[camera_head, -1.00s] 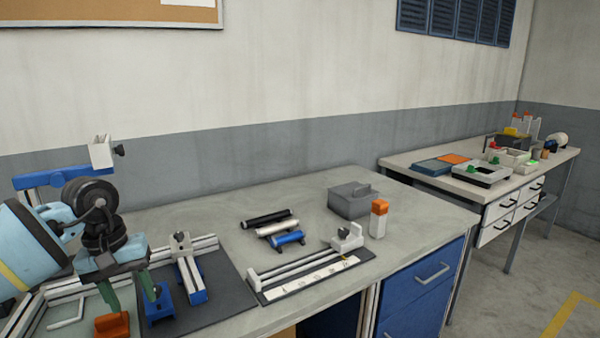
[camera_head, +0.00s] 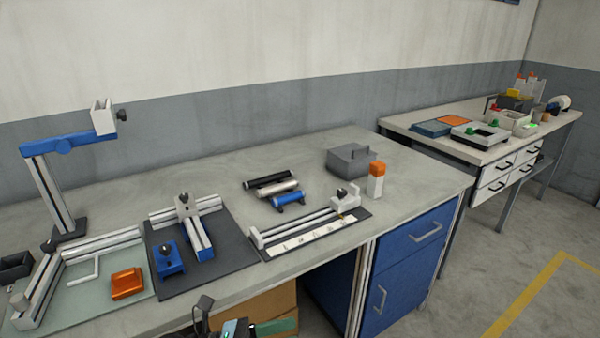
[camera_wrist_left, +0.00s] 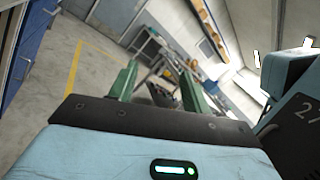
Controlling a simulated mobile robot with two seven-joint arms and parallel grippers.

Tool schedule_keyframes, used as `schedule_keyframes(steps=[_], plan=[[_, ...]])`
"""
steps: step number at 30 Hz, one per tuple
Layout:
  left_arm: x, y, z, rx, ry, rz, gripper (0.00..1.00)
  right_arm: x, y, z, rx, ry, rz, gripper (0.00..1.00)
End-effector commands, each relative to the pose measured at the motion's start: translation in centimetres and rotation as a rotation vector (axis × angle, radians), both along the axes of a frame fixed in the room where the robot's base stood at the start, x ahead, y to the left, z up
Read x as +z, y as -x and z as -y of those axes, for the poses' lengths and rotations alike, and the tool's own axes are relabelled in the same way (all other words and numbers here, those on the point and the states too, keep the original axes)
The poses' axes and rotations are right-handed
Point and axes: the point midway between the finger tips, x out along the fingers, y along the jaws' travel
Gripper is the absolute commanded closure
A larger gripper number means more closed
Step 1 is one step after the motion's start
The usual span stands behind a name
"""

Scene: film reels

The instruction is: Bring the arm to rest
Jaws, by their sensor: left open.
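My left gripper shows in the left wrist view (camera_wrist_left: 158,85) with its two green fingers spread apart and nothing between them. It points past the bench front towards open floor. In the head view only a dark part of it and a green finger (camera_head: 276,326) show at the bottom edge, in front of the bench and clear of the things on it. My right gripper is not in view.
The near bench (camera_head: 330,225) holds a blue-armed stand (camera_head: 58,205), an orange block (camera_head: 127,284), a blue clamp fixture (camera_head: 170,258), several cylinders (camera_head: 272,188), a grey box (camera_head: 350,160) and an orange-capped bottle (camera_head: 376,181). Blue drawers (camera_head: 412,255) stand below. Floor (camera_head: 500,275) at right is clear.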

Motion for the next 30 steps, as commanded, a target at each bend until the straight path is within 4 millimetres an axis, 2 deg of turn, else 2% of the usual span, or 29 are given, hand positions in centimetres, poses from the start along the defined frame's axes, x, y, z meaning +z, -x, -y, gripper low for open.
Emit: schedule_keyframes(steps=[4,8,14,17,20,24,27,30], plan=[[-1.0,0.7,-1.1,0.157,0.230,-0.392,0.52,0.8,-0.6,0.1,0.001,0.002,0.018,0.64],[-3.2,1.4,-3.2,0.292,0.433,-0.739,0.52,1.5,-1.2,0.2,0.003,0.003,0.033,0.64],[-8.7,4.2,-7.4,0.503,0.767,-1.262,0.52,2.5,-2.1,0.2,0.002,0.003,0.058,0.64],[-12.1,6.8,-9.7,0.617,0.945,-1.511,0.52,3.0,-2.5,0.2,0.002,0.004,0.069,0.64],[-15.5,10.4,-11.9,0.736,1.135,-1.746,0.52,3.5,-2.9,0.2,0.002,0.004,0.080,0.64],[-19.7,16.6,-14.5,0.908,1.408,-2.027,0.52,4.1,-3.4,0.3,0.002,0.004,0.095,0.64],[-21.8,20.7,-15.8,1.012,1.576,-2.164,0.52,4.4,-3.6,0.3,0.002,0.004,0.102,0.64],[-23.0,23.7,-16.5,1.089,1.696,-2.249,0.52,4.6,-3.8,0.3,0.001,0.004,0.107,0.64]])
